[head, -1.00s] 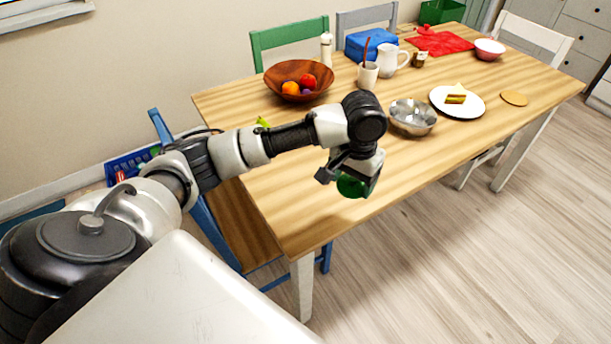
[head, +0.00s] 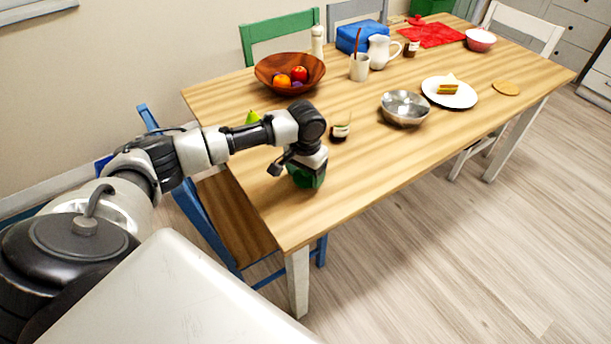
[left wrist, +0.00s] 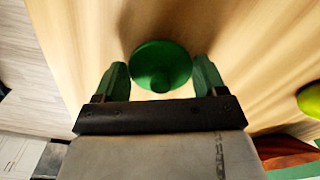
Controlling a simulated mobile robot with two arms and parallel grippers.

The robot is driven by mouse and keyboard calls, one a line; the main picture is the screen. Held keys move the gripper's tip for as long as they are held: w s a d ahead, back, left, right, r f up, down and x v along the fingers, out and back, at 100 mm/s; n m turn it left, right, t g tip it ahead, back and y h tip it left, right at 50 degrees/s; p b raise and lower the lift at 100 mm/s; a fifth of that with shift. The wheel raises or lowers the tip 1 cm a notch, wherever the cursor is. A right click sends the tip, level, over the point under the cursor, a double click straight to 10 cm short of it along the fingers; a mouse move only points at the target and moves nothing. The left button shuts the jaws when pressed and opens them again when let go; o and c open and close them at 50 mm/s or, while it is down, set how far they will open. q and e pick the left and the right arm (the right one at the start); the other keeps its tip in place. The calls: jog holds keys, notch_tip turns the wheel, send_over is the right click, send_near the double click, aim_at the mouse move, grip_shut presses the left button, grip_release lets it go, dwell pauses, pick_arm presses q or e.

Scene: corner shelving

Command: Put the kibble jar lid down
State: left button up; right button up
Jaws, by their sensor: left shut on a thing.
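The kibble jar lid (head: 308,178) is a round green piece under my left gripper (head: 306,163), near the left end of the wooden table (head: 365,170). In the left wrist view the lid (left wrist: 160,52) is a green disc with a small knob. My left gripper's fingers (left wrist: 161,80) are on either side of the knob, shut on the lid. Bare tabletop lies beneath. I cannot tell whether the lid touches the table. The kibble jar itself is not clearly in view. My right gripper is not in view.
A small dark jar (head: 340,133), a steel bowl (head: 405,108) and a plate (head: 432,93) stand to the right. A fruit bowl (head: 290,88) and a green pear (head: 252,117) are behind. The front tabletop is clear. A blue chair (head: 195,205) is at the left end.

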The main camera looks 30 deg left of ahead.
pick_arm(q)
jog(key=shift+f, duration=0.7)
jog(key=o, duration=0.9)
jog(key=shift+f, duration=0.15)
jog(key=shift+r, duration=0.45)
notch_tip(320, 180, up, 12)
jog(key=shift+f+p, duration=0.25)
jog(key=shift+p, duration=0.1)
